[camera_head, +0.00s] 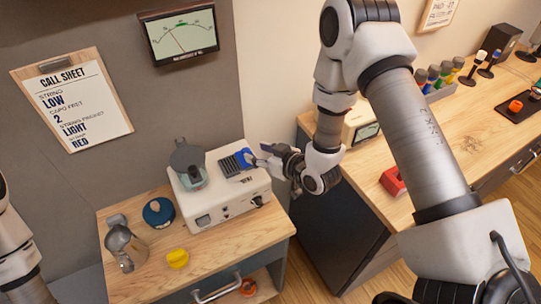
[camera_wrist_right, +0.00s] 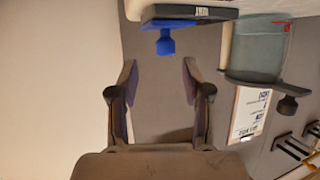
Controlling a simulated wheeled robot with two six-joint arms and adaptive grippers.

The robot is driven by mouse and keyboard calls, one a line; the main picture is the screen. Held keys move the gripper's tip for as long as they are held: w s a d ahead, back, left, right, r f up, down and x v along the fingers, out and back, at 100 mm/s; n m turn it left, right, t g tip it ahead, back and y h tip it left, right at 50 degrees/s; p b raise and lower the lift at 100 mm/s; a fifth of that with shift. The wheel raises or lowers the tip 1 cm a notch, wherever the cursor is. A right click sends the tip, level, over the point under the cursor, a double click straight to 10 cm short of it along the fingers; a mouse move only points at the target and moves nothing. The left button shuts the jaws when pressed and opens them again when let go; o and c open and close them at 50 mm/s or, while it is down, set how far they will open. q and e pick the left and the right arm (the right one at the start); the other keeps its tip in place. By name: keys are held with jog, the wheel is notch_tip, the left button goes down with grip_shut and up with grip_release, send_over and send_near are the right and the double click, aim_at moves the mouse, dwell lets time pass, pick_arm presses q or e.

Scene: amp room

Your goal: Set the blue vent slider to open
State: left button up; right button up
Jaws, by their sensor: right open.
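The blue vent slider (camera_head: 243,159) sits beside a dark slatted vent (camera_head: 229,166) on top of a white box-shaped unit (camera_head: 228,204). In the right wrist view the slider (camera_wrist_right: 166,40) shows as a blue plate with a small knob. My right gripper (camera_head: 258,157) is at the slider's right side in the head view. In the right wrist view the gripper (camera_wrist_right: 158,65) is open and empty, with the knob just beyond its fingertips, roughly in line with the gap. Only part of my left arm shows at the left edge; its gripper is out of view.
A lidded jar (camera_head: 188,165) stands on the unit, left of the vent. A metal pitcher (camera_head: 124,243), a dark blue round object (camera_head: 158,212) and a yellow object (camera_head: 178,258) are on the wooden cabinet top (camera_head: 222,254). A red object (camera_head: 392,181) lies on the right-hand counter.

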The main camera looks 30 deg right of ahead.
jog(key=v, duration=0.6)
jog(key=shift+d, duration=0.15)
jog(key=s+f+g+b, duration=0.1)
jog(key=s+f+g, duration=0.1)
jog(key=f, duration=0.3)
jog(key=s+f+m+g+h+b, duration=0.1)
jog(key=s+f+g, duration=0.1)
jog(key=s+f, duration=0.3)
jog(key=s+f+m+g+h+b, duration=0.1)
jog(key=s+f+g, duration=0.1)
jog(key=s+f, duration=0.2)
notch_tip(320, 180, down, 3)
jog(key=shift+f+b, duration=0.1)
jog(key=shift+b, duration=0.3)
jog(key=s+f+m+g+h+b, duration=0.2)
jog(key=s+f+g, duration=0.4)
jog(key=s, duration=0.8)
notch_tip(320, 180, down, 2)
jog(key=shift+s+d+f+g+h, duration=0.2)
jog(key=shift+s+d+g+h, duration=0.1)
jog(key=shift+d, duration=0.15)
